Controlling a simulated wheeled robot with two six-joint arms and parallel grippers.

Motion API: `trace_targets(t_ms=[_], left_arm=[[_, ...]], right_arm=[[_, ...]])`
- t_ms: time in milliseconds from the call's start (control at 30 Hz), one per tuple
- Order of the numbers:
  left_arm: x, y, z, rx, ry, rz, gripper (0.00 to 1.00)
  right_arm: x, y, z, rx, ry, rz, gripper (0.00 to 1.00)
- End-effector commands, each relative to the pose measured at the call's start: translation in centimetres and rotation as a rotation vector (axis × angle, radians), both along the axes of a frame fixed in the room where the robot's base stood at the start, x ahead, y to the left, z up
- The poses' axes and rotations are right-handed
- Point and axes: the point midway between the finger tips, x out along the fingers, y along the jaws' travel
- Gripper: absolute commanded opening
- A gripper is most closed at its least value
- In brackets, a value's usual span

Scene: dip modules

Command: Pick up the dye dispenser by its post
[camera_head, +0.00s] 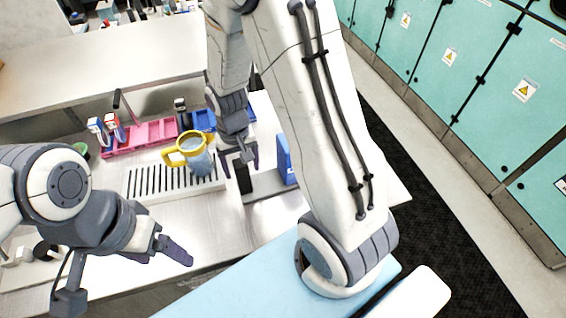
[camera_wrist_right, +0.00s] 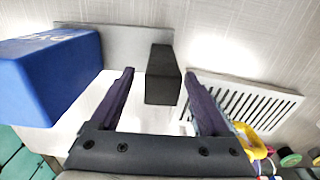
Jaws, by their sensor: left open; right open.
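The dye dispenser has a blue box (camera_head: 286,160) with white lettering, a grey base plate and an upright black post (camera_head: 243,180). In the right wrist view the blue box (camera_wrist_right: 52,78) is at the left, the base plate (camera_wrist_right: 125,40) lies behind, and the black post (camera_wrist_right: 163,75) appears between the two fingers. My right gripper (camera_head: 238,165) is open at the post, one finger on each side; I cannot tell whether either finger touches it. It also shows in the wrist view (camera_wrist_right: 159,73). My left gripper (camera_head: 172,246) is open and empty over the front left of the table.
A slotted white drain tray (camera_head: 150,182) stands left of the dispenser, with a yellow-handled jug (camera_head: 196,160) on it. A pink rack (camera_head: 145,135) and blue bins (camera_head: 204,120) stand behind. The table is clear in front of the tray.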

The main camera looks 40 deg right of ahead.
Motion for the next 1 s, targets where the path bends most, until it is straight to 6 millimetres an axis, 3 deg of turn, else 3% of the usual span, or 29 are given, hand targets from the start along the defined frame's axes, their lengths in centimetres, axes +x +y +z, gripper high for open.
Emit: trace_targets(t_ms=[233,567,767,800,1000], left_arm=[[0.0,0.0,1.1,0.000,0.000,0.001,0.80],[0.0,0.0,1.1,0.000,0.000,0.001,0.80],[0.0,0.0,1.1,0.000,0.000,0.001,0.80],[0.0,0.0,1.1,0.000,0.000,0.001,0.80],[0.0,0.0,1.1,0.000,0.000,0.001,0.80]], right_arm=[[-0.1,0.2,-3.1,0.000,0.005,0.001,0.80],[0.0,0.2,-3.8,0.000,0.001,0.001,0.80],[0.0,0.2,-3.7,0.000,0.001,0.001,0.07],[0.0,0.2,-3.7,0.000,0.001,0.001,0.00],[0.0,0.2,-3.7,0.000,0.001,0.001,0.00]])
